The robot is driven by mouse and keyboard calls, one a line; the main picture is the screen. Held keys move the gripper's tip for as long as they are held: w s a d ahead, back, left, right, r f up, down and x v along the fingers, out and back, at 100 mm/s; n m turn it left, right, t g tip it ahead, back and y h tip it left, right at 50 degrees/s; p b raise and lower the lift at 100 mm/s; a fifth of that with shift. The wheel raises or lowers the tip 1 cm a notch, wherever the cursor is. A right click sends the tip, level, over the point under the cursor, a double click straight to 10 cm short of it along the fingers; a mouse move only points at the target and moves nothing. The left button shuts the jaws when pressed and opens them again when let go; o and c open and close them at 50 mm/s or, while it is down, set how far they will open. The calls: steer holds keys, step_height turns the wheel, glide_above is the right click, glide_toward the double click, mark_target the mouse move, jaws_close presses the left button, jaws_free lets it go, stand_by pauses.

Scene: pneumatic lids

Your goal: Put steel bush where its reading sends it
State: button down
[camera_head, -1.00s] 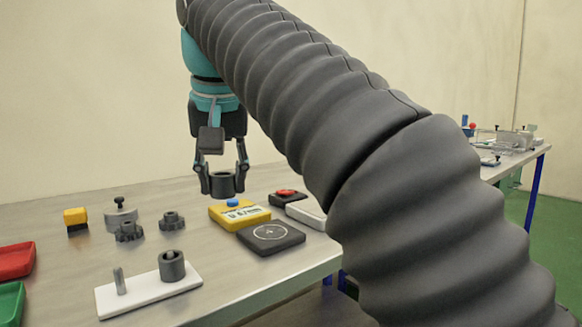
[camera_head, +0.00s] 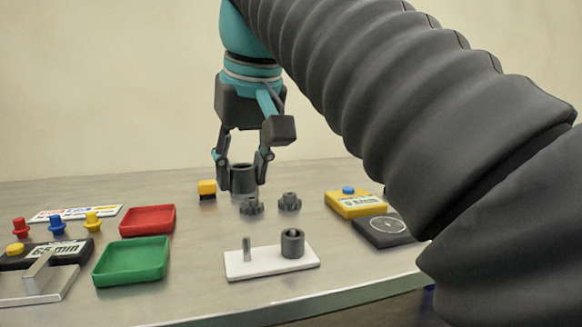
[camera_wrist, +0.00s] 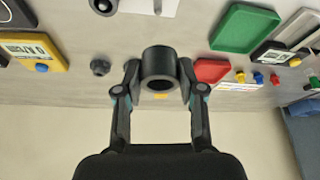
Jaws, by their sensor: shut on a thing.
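My gripper (camera_head: 243,180) is shut on a dark grey hollow bush, the steel bush (camera_head: 243,177), and holds it upright above the back of the table. In the wrist view the bush (camera_wrist: 159,65) sits between both fingers, with its bore showing. A yellow instrument (camera_head: 356,203) with a blue button has a display I cannot read surely. A black gauge (camera_head: 20,262) at the left has a display that seems to read 65 mm. A red tray (camera_head: 148,219) and a green tray (camera_head: 131,261) lie between the gauge and my gripper; both look empty.
A white plate (camera_head: 240,265) bears a pin and another dark bush (camera_head: 292,243). Two dark gears (camera_head: 289,201) and a yellow-black block (camera_head: 207,190) stand near my gripper. Red, blue and yellow knobs (camera_head: 57,225) stand at the far left. A black pad (camera_head: 388,230) lies at the right.

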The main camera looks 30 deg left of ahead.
mark_target(247, 239)
step_height(247, 239, down, 6)
steer(key=b, duration=0.4)
steer(key=shift+r, duration=0.15)
steer(key=shift+f+b, duration=0.3)
steer(key=shift+p, duration=0.5)
stand_by(1.3)
steer(key=shift+f+b, duration=1.7)
steer(key=shift+f, duration=0.6)
stand_by(1.6)
steer(key=shift+c, duration=1.1)
jaws_free()
